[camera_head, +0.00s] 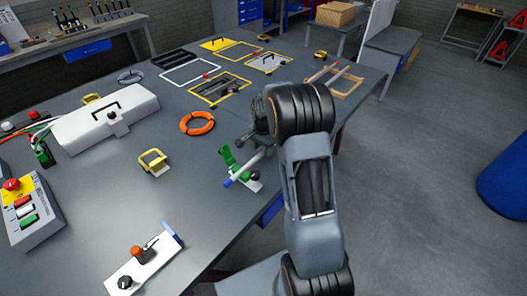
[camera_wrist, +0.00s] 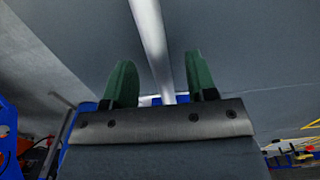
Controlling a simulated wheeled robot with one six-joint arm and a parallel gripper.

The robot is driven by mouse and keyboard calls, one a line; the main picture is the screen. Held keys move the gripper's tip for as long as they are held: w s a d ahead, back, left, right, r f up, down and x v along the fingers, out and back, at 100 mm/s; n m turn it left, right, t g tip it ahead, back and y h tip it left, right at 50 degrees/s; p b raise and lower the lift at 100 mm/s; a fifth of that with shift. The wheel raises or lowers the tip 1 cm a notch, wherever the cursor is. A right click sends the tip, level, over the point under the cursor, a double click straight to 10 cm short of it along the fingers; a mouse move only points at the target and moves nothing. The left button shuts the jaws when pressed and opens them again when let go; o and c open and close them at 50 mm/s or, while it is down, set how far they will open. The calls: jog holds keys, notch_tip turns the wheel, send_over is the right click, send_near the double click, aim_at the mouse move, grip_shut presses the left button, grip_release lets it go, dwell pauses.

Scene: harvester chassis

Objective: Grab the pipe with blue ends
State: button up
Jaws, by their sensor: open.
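The pipe with blue ends (camera_head: 246,170) lies at a slant near the table's right edge in the head view. One blue end points to the lower left; its other end is hidden behind my arm. Bright green parts (camera_head: 228,156) show beside the pipe; I cannot tell whether they belong to a holder. In the wrist view, my gripper (camera_wrist: 159,62) has two dark green fingers spread apart. The grey pipe (camera_wrist: 150,35) runs between them, with a gap on each side. My gripper is open around or in line with the pipe; exact depth is unclear.
The grey table (camera_head: 110,195) carries an orange ring (camera_head: 197,123), a yellow bracket (camera_head: 153,161), a white case (camera_head: 105,117), a control box (camera_head: 30,211) and a white plate with a knob (camera_head: 145,262). A blue barrel (camera_head: 508,185) stands right. Floor between is clear.

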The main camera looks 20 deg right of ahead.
jog(key=shift+f, duration=0.65)
grip_shut()
